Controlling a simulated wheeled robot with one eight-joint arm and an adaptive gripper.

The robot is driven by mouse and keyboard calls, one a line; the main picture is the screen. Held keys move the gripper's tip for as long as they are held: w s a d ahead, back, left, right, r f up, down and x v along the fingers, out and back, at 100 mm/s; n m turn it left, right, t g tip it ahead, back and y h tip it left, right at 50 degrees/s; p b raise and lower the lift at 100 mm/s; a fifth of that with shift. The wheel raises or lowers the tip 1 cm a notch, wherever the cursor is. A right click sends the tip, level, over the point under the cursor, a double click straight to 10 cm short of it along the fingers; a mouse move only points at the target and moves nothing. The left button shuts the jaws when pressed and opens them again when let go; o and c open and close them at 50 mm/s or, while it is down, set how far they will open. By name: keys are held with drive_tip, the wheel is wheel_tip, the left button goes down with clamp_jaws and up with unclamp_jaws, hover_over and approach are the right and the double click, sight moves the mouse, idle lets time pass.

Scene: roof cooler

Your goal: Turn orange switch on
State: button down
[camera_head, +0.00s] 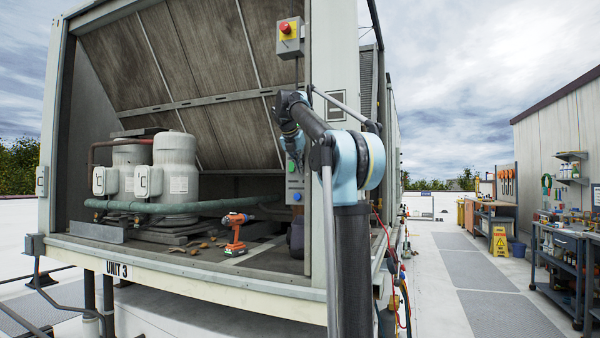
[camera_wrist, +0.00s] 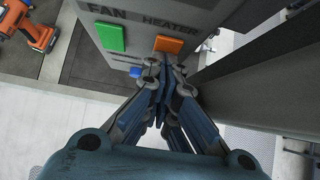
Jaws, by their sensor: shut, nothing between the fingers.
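The orange switch (camera_wrist: 168,44) is a flat square under the word HEATER on a grey panel (camera_wrist: 184,16) in the wrist view. I cannot tell whether it is lit or pressed. A green square switch (camera_wrist: 110,37) sits left of it under FAN, and a blue button (camera_wrist: 135,72) is below. My gripper (camera_wrist: 165,70) is shut and empty, its fingertips just below the orange switch; I cannot tell if they touch the panel. In the head view the panel (camera_head: 296,187) shows its green and blue buttons; my arm hides the orange switch and the fingertips.
A metal post (camera_head: 336,60) stands right beside the panel. A red emergency button (camera_head: 286,29) on a grey box hangs above. An orange drill (camera_head: 236,230) stands on the unit's deck (camera_head: 160,258), left of the panel, near two grey compressors (camera_head: 175,165).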

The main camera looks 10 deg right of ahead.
drive_tip(key=shift+d+r, duration=0.1)
drive_tip(key=shift+r, duration=0.1)
drive_tip(key=s+a+f+v, duration=0.1)
drive_tip(key=v, duration=1.1)
drive_tip(key=shift+s+a, duration=0.2)
drive_tip(key=shift+s, duration=0.15)
drive_tip(key=shift+s+a+f+g, duration=0.15)
drive_tip(key=shift+s+f+g, duration=0.15)
drive_tip(key=shift+f, duration=0.15)
drive_tip(key=shift+w, duration=0.1)
